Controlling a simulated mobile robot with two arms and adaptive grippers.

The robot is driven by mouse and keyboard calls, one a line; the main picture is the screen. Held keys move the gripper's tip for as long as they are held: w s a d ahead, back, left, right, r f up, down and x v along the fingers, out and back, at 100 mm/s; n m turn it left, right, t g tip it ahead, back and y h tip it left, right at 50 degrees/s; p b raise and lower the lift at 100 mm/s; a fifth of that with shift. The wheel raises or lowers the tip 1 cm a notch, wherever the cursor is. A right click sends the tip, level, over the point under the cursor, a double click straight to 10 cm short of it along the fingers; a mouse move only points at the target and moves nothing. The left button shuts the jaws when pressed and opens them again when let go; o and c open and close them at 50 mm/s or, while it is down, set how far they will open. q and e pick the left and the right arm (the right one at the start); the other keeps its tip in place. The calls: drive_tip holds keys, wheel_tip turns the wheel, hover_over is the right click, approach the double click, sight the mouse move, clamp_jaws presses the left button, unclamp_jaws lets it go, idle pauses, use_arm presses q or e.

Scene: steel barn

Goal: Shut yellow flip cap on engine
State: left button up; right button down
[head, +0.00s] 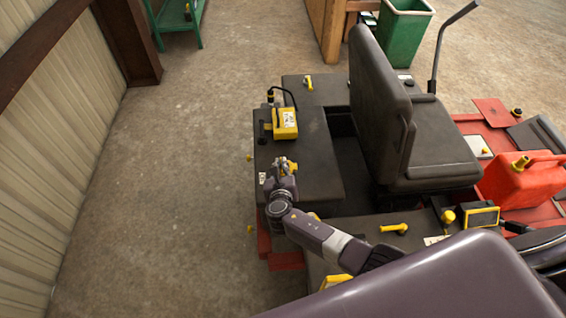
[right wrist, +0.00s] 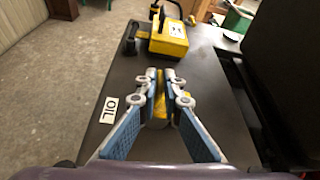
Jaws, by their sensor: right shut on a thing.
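The yellow flip cap (right wrist: 160,108) stands on the dark engine deck (right wrist: 122,130), beside a white label reading OIL. My right gripper (right wrist: 160,82) is shut on the cap, with yellow showing between its two blue-padded fingers. In the head view the right gripper (head: 284,166) is at the left edge of the engine deck (head: 318,168), and it hides most of the cap. Whether the cap is fully down cannot be told. My left gripper is not in view.
A yellow box with a black handle (head: 284,123) stands on the deck beyond the gripper. The black seat (head: 425,140) rises to the right. A red fuel can (head: 520,182) is at far right. The concrete floor at left is clear.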

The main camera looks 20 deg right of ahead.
drive_tip(key=shift+s+f, duration=0.1)
drive_tip(key=shift+f, duration=0.1)
idle(0.4)
drive_tip(key=c, duration=2.1)
unclamp_jaws()
drive_tip(key=shift+r, duration=0.1)
drive_tip(key=v, duration=1.2)
drive_tip(key=shift+a, duration=0.1)
drive_tip(key=shift+a, duration=0.1)
